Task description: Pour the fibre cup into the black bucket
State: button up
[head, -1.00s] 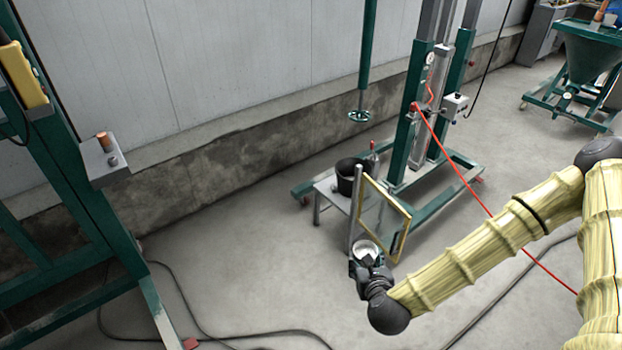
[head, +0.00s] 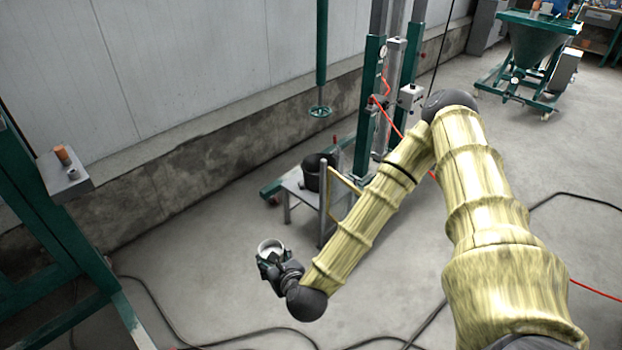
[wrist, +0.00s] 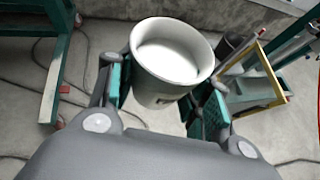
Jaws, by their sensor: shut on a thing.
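A white cup (head: 270,246) with pale contents is held upright in my gripper (head: 272,258). In the wrist view the cup (wrist: 172,58) sits between the two green-padded fingers of my gripper (wrist: 165,95), which is shut on it. The black bucket (head: 312,176) stands on a small grey table (head: 290,184) in the head view, to the upper right of the cup and apart from it. In the wrist view a dark bucket shape (wrist: 232,45) shows partly, right of the cup.
A yellow-framed clear panel (head: 345,190) stands at the table's right side, partly hidden by my arm. A green mixer shaft (head: 320,80) hangs behind the table. A green frame (head: 60,230) stands at left. Cables lie on the open floor.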

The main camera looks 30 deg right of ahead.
aim_at(310, 165)
jog(key=z, duration=0.05)
jog(key=k, duration=1.1)
jog(key=z, duration=0.8)
jog(key=i, duration=1)
